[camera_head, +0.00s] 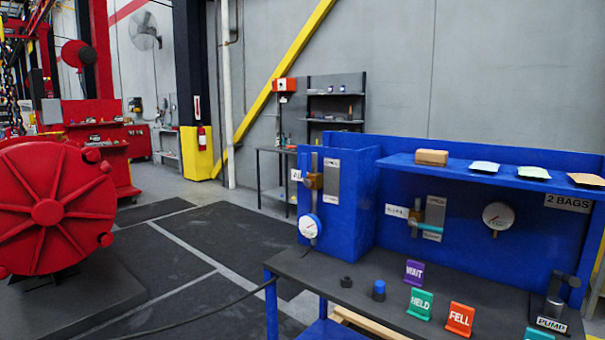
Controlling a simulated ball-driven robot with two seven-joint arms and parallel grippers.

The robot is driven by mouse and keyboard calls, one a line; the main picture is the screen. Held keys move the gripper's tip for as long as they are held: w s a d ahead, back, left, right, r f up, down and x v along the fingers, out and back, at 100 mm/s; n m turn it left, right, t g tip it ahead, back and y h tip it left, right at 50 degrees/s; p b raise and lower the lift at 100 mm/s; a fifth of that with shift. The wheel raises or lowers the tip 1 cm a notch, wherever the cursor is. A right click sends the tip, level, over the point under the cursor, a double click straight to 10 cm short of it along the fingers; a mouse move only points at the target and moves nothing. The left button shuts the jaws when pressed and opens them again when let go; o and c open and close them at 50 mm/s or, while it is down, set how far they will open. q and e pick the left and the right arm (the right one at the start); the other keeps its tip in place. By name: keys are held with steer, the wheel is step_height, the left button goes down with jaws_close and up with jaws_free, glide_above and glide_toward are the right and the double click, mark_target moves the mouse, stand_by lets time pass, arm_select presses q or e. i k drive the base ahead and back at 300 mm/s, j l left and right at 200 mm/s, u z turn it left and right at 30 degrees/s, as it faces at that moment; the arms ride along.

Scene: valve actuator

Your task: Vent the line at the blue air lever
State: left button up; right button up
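A brass valve (314,181) sits on a vertical grey pipe on the blue cabinet's left face, beside a grey plate (332,178). A white label (296,175), partly cut off by the valve and seeming to start with "A", is at its left. A blue lever cannot be told apart from the blue panel there. A round white gauge (309,226) is below this valve. A second valve with a teal lever (430,228) is on the back panel, beside a label (396,211) too small to read. Neither gripper is in view.
The dark bench top (340,268) holds a black knob-like part (346,282), a blue cylinder (379,290), WAIT (414,271), HELD (420,302) and FELL (460,318) signs, and a pump (554,300). A second gauge (498,216) is under the shelf. Open floor lies left of the bench.

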mark_target(308, 183)
steer(key=i+z, duration=0.5)
steer(key=z, duration=0.15)
steer(key=i+j+z, duration=0.1)
steer(key=i+z, duration=0.25)
steer(key=k, duration=0.1)
